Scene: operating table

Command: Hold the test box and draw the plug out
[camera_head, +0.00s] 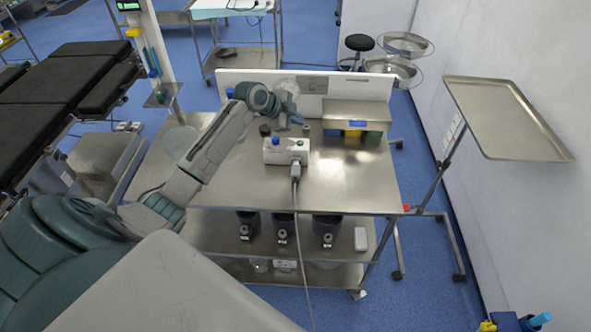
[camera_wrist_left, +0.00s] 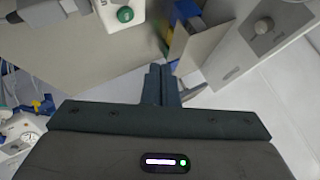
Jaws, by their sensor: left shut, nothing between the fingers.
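The test box (camera_head: 286,153) is a small white box on the steel table, with a blue knob and a green knob on top. The grey plug (camera_head: 295,172) sits at its front face, and its cable hangs over the table's front edge. My left gripper (camera_head: 297,118) is above and behind the box, apart from it. In the left wrist view its fingers (camera_wrist_left: 161,82) are together and empty. That view also shows part of the box (camera_wrist_left: 112,8) with its green knob at the top, and the dark grey plug (camera_wrist_left: 45,12) at top left.
The steel table (camera_head: 345,185) is clear to the right of the box. An open-fronted bin holder (camera_head: 357,113) with coloured bins stands behind on the right, before a white back panel (camera_head: 345,87). Black containers stand on the shelf below. A tray stand (camera_head: 510,118) is at right.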

